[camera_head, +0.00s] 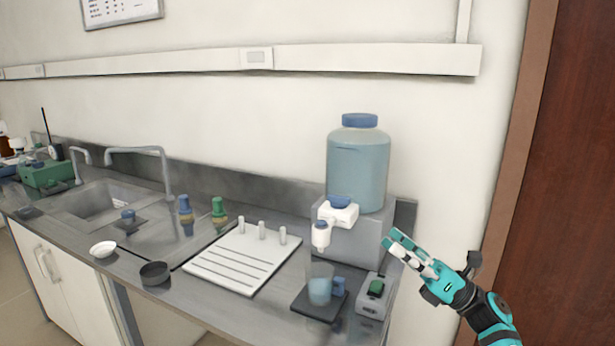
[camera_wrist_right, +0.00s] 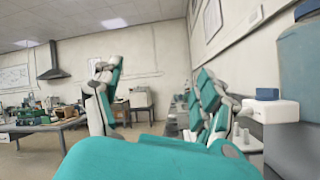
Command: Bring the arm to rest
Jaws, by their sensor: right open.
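My right gripper (camera_head: 408,254) reaches in from the lower right in the head view. It is teal, white and black, and its fingers point up and left, just right of the grey dispenser block. In the right wrist view its two fingers (camera_wrist_right: 158,100) stand wide apart with nothing between them. The gripper is open and empty. My left gripper is not in view.
A blue water tank (camera_head: 357,165) stands on a grey block with a white tap (camera_head: 338,215). A glass beaker (camera_head: 319,284) sits on a dark pad below. A white drying board (camera_head: 243,259), bowls and a sink (camera_head: 97,204) are further left. A brown door (camera_head: 560,180) is at right.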

